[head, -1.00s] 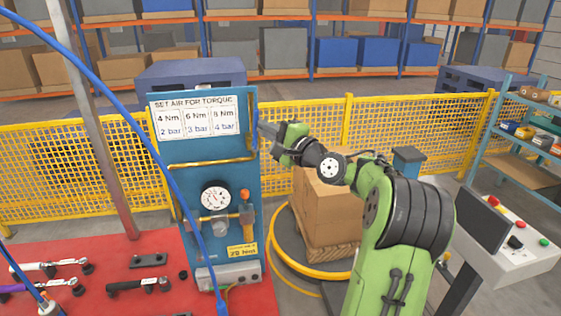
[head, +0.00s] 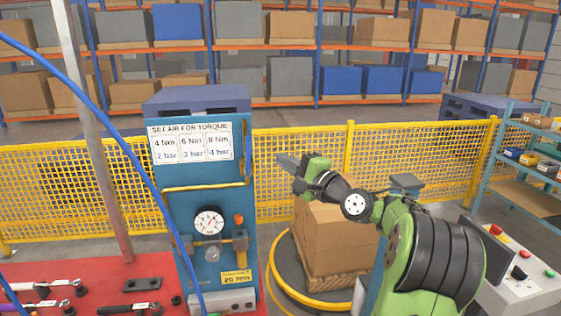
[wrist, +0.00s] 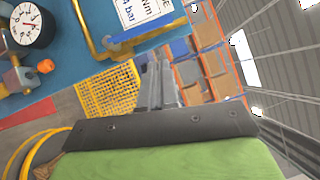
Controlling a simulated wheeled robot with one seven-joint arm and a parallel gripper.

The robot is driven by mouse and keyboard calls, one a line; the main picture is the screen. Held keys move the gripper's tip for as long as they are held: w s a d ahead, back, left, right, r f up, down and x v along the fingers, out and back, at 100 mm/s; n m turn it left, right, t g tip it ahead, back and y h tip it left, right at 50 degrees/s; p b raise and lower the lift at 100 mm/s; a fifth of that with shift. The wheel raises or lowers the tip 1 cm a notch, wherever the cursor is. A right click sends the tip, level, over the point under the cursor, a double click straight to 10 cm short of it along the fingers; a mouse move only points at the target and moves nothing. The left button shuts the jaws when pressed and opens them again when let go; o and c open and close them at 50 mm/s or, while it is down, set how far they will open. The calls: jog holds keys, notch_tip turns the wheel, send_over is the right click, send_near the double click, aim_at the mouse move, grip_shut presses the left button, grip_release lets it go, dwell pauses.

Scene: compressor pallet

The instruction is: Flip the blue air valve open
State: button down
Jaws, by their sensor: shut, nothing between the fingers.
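The blue air valve handle (head: 247,139) is at the upper right edge of the blue panel (head: 203,184). It points upright, roughly in line with the short vertical end of the yellow pipe (head: 205,188). The handle also shows in the wrist view (wrist: 146,32), alongside the pipe. My gripper (head: 281,160) is right of the panel, apart from the handle, with bare space between them. Its fingers (wrist: 156,84) are shut and empty in the wrist view.
A pressure gauge (head: 209,221) and an orange knob (head: 239,219) are lower on the panel. Boxes (head: 335,240) stand behind my arm. A yellow mesh fence (head: 300,150) runs behind. A blue hose (head: 100,115) crosses the left. Tools lie on the red surface (head: 100,272).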

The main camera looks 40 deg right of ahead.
jog(key=s+d+b, duration=0.1)
jog(key=s, duration=0.5)
jog(key=w+a+f+n+g+y+b, duration=0.1)
jog(key=a+f+n+g, duration=0.4)
jog(key=a, duration=0.7)
jog(key=a+f+n+g+b, duration=0.1)
jog(key=a+f+n+g, duration=0.45)
jog(key=a, duration=0.55)
jog(key=s+a+f+n+g+h+b, duration=0.1)
jog(key=s+f+n, duration=0.3)
jog(key=s, duration=0.7)
jog(key=s+a+f+n+g+h+b, duration=0.1)
jog(key=s+a+f+n+g, duration=0.1)
jog(key=s+a+f+n, duration=0.2)
jog(key=s+f, duration=0.3)
jog(key=s, duration=0.4)
jog(key=shift+n+h, duration=0.3)
jog(key=shift+n, duration=0.05)
